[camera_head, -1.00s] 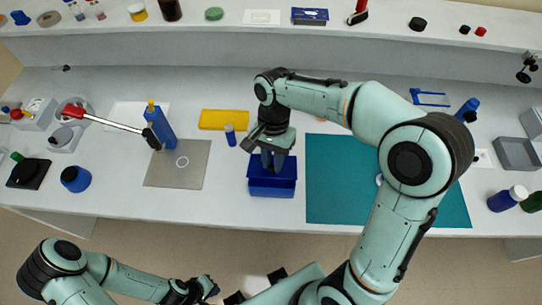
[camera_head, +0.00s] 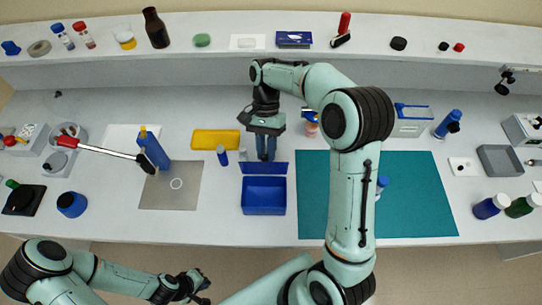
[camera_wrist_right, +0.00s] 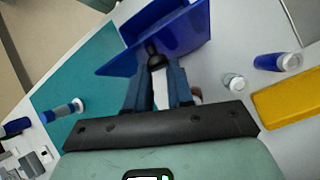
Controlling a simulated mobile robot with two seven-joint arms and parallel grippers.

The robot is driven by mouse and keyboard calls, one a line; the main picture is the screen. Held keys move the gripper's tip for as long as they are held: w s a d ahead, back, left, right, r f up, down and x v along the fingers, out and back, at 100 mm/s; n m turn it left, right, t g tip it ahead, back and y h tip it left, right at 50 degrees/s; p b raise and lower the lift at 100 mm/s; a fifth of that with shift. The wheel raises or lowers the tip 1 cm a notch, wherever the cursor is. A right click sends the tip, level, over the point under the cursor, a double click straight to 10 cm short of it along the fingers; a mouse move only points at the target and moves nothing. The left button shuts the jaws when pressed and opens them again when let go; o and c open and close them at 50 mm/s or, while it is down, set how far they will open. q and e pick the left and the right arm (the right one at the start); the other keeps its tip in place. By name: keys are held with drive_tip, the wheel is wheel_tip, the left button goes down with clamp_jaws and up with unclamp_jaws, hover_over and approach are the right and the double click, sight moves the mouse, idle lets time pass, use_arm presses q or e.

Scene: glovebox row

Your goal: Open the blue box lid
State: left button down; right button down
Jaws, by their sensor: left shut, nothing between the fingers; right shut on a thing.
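The blue box (camera_head: 263,209) stands on the bench, its open inside showing. Its blue lid (camera_head: 263,168) is swung up at the back edge. My right gripper (camera_head: 266,157) is behind the lid, fingers pointing at it. In the right wrist view the fingers (camera_wrist_right: 158,64) are shut on a dark knob (camera_wrist_right: 155,52) on the lid, with the blue box (camera_wrist_right: 178,30) beyond. My left gripper (camera_head: 200,288) is shut and empty, low in front of the bench and away from the box.
A teal mat (camera_head: 410,200) lies right of the box, a grey plate (camera_head: 180,197) left. A red-handled tool (camera_head: 95,149) leans by a blue bottle (camera_head: 152,149).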

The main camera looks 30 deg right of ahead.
drive_tip(key=shift+w+d+f+g+y, duration=0.1)
drive_tip(key=shift+w+f+g+y, duration=0.2)
drive_tip(key=shift+w+g, duration=0.2)
drive_tip(key=shift+w+d+f+g+y, duration=0.1)
drive_tip(key=shift+w+f+g+y, duration=0.1)
drive_tip(key=shift+w+g+y, duration=0.25)
drive_tip(key=c, duration=1.2)
unclamp_jaws()
drive_tip(key=shift+o, duration=1.1)
drive_tip(key=shift+w+a, duration=0.1)
drive_tip(key=shift+a, duration=0.05)
drive_tip(key=shift+g, duration=0.25)
drive_tip(key=shift+r, duration=0.1)
